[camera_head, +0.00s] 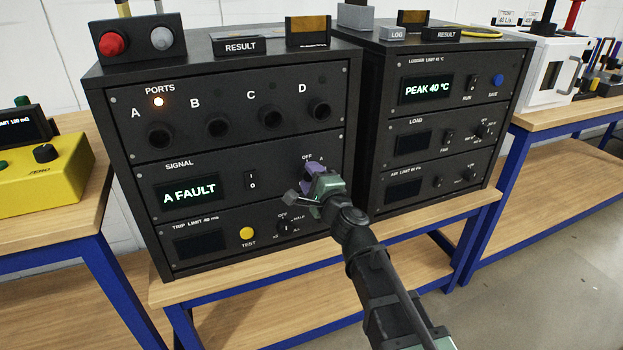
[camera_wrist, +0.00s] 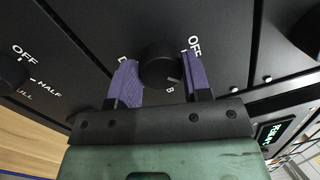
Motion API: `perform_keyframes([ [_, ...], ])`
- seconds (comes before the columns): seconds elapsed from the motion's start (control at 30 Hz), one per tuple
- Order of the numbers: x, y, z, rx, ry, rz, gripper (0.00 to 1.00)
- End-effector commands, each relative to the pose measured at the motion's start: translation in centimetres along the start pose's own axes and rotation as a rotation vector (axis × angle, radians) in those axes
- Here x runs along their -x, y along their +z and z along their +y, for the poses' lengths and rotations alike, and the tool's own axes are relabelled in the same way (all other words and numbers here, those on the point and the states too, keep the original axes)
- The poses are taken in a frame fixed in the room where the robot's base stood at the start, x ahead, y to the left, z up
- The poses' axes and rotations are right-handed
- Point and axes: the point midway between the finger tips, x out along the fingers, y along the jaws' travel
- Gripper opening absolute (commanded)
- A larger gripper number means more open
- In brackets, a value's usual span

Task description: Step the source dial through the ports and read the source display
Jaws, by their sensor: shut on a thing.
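The source dial (camera_wrist: 162,62) is a round dark knob on the SIGNAL panel (camera_head: 190,168). My gripper (camera_wrist: 158,68) is shut on it, one purple finger on each side. In the head view my gripper (camera_head: 313,181) hides most of the dial, with OFF and A labels showing above it. In the wrist view OFF shows by the right finger and a B below the knob; I cannot tell surely where the dial points. The source display (camera_head: 187,194) reads "A FAULT" in pale green letters.
Ports B (camera_head: 218,127), C and D show no lit lamp. A small switch (camera_head: 251,181) sits between display and dial. Below are a yellow TEST button (camera_head: 247,233) and another dial (camera_head: 284,228). A second rack unit (camera_head: 450,120) stands close on the right.

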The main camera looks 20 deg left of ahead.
Motion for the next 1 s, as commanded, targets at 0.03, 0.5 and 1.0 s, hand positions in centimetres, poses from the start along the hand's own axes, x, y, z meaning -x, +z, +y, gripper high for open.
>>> perform_keyframes([
  [0.03, 0.02, -0.01, 0.02, -0.015, -0.002, 0.001, 0.21],
  [0.5, 0.02, 0.01, 0.00, -0.057, -0.006, 0.004, 0.21],
  [1.0, 0.01, 0.01, 0.00, -0.056, -0.006, 0.004, 0.70],
])
